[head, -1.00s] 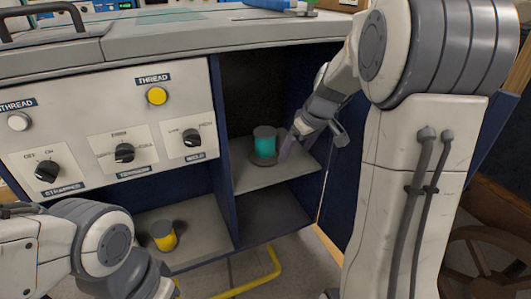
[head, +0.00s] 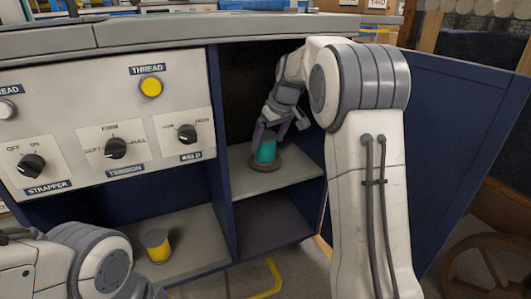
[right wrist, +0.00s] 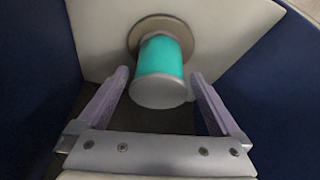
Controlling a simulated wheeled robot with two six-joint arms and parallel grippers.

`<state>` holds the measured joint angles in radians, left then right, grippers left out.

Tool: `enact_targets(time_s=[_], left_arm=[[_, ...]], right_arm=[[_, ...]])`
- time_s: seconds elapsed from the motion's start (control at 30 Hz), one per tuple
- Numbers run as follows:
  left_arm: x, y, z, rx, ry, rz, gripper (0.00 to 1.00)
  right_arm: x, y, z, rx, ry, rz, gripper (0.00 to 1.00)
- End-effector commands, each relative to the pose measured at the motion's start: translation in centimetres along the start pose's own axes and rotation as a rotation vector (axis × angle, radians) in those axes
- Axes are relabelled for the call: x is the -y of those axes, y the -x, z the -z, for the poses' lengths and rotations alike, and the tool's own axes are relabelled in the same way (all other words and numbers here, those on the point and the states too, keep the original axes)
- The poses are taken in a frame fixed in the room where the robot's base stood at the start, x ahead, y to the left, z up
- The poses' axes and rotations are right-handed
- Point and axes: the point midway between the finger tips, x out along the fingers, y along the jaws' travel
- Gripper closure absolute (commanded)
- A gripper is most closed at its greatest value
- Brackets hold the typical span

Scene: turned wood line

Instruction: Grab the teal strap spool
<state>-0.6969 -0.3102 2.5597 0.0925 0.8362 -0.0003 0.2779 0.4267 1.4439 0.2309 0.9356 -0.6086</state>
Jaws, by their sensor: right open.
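The teal strap spool (head: 266,152) stands upright on a round grey base on the upper shelf (head: 258,183) of the open cabinet. It also shows in the right wrist view (right wrist: 160,70), with its grey end cap toward the camera. My right gripper (head: 270,137) is at the spool from above. In the right wrist view my gripper's fingers (right wrist: 160,80) are open, one on each side of the spool, with gaps between. My left arm shows at the lower left of the head view, but its gripper is not visible.
A yellow spool (head: 156,246) stands in the lower left compartment. A control panel (head: 95,125) with knobs is left of the shelf. The blue cabinet door (head: 450,130) is open at the right.

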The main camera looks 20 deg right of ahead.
Motion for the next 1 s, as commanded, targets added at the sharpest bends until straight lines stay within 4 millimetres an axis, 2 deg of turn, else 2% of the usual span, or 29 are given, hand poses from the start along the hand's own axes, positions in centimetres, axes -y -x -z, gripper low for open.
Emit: enact_targets(time_s=[0.03, 0.13, 0.43, 0.57, 0.6, 0.67, 1.0], left_arm=[[0.1, -1.4, -0.1, 0.001, 0.0, 0.0, 0.5], [0.2, -2.3, -0.1, 0.001, 0.0, 0.0, 0.5], [0.2, -2.3, -0.1, 0.001, 0.0, 0.0, 0.5], [0.2, -2.3, -0.1, 0.0, 0.0, 0.0, 0.5], [0.2, -2.3, -0.1, 0.0, 0.0, 0.0, 0.5], [0.2, -2.3, -0.1, 0.0, 0.0, 0.0, 0.5], [0.1, -1.9, -0.1, 0.0, 0.0, 0.0, 0.5]], right_arm=[[0.0, -1.7, -0.3, 0.002, 0.001, 0.001, 0.0], [0.0, -3.0, -0.2, 0.0, 0.001, 0.0, 0.0], [0.0, -3.2, 0.0, 0.0, 0.0, 0.0, 0.0], [0.0, -3.2, 0.0, 0.0, 0.0, 0.0, 0.5], [0.0, -3.2, 0.0, 0.0, 0.0, 0.0, 0.65], [0.0, -3.2, -0.1, 0.0, 0.0, 0.0, 0.85], [0.0, -2.8, 0.1, -0.002, 0.0, -0.001, 0.85]])
